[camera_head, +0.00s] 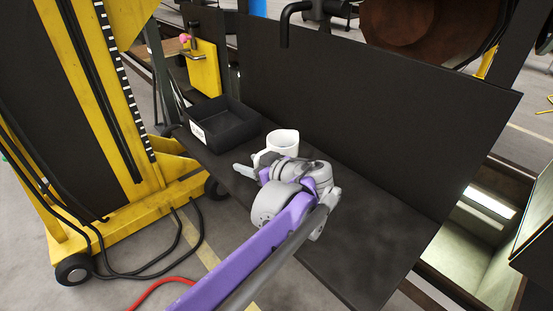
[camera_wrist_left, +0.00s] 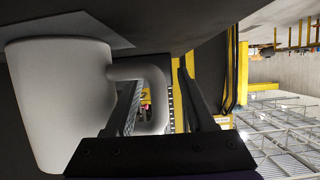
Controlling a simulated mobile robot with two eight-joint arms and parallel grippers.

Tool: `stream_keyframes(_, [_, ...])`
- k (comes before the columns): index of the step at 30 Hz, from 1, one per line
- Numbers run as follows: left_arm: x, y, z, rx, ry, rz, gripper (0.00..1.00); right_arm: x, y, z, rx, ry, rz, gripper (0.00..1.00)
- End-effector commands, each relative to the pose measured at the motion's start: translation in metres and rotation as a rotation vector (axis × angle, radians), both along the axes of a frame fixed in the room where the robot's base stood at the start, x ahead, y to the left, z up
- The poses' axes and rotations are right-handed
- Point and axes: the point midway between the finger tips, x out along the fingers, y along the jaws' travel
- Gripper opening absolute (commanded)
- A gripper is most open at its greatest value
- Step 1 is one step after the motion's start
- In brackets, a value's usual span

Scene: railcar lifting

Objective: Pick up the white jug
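The white jug (camera_head: 284,139) stands on a dark work surface (camera_head: 375,225) in the head view. Its lower part is partly hidden by my left gripper. In the left wrist view the jug (camera_wrist_left: 60,100) fills the left side, with its handle (camera_wrist_left: 155,90) pointing right. My left gripper (camera_head: 252,168) is at the jug's near left side. In the left wrist view its two dark fingers (camera_wrist_left: 158,95) are apart, with the handle between them. Whether a finger touches the handle is unclear. My right gripper is in neither view.
A black open bin (camera_head: 222,124) with a white label stands left of the jug. A tall dark panel (camera_head: 370,110) rises behind the surface. A yellow lifting frame (camera_head: 100,120) stands at the left, with cables on the floor. The surface right of the jug is clear.

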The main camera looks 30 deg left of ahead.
Motion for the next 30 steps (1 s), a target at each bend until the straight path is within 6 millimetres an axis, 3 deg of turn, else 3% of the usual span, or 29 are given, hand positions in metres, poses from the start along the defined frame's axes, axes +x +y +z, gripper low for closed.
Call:
stream_keyframes(1, [-0.0001,-0.0002,0.0001,0.000,0.000,0.000,0.46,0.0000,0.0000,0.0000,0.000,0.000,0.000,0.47])
stream_keyframes(9, [-0.0002,-0.0002,0.0002,0.000,0.000,0.000,0.00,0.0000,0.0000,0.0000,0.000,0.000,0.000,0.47])
stream_keyframes(30, [-0.0001,-0.0003,0.0002,0.000,0.000,0.000,0.00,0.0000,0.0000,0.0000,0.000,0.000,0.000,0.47])
